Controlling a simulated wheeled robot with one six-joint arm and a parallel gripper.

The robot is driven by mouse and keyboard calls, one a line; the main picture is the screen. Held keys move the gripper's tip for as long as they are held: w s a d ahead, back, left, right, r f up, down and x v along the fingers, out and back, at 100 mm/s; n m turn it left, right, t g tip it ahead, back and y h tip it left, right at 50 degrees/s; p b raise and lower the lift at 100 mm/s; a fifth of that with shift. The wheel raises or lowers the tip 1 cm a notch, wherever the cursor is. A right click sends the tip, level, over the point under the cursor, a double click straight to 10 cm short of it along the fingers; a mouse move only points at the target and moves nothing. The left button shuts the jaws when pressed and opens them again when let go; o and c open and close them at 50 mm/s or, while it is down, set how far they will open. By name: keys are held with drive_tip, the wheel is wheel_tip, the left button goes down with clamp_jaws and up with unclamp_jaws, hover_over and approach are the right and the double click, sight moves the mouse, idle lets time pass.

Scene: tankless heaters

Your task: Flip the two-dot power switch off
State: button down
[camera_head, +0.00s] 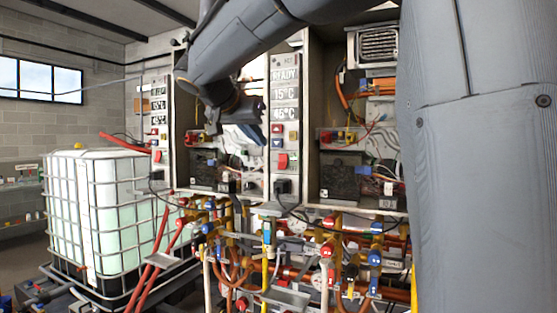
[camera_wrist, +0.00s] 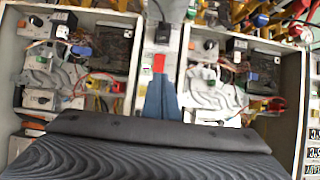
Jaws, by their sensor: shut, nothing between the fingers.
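A red switch (camera_head: 283,160) sits low on the middle control panel (camera_head: 285,190), below the display plates and small buttons. It also shows in the wrist view (camera_wrist: 159,63), on the pale strip between two open heater boxes. My gripper (camera_wrist: 158,82) shows there as blue fingers, shut and empty, with the tips close to the red switch in the picture. I cannot tell whether they touch it. In the head view my dark wrist hangs in front of the left box, and the fingertips are hard to make out. No dot marks are readable.
Open heater boxes (camera_head: 325,155) with loose wires flank the panel. A black socket (camera_wrist: 163,33) lies near the switch. Valves and pipes (camera_head: 330,250) crowd the space below. A caged white tank (camera_head: 110,215) stands at left. Another display panel (camera_head: 158,120) is left of the boxes.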

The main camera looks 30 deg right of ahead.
drive_tip(key=p, duration=0.6)
approach(283, 166)
drive_tip(key=x, duration=0.4)
drive_tip(key=shift+w+d, duration=0.25)
drive_tip(key=shift+w, duration=0.05)
drive_tip(key=shift+p+x, duration=0.35)
drive_tip(key=shift+x, duration=0.55)
drive_tip(key=shift+a+f, duration=0.1)
drive_tip(key=shift+a, duration=0.2)
drive_tip(key=shift+d, duration=0.25)
drive_tip(key=shift+b, duration=0.35)
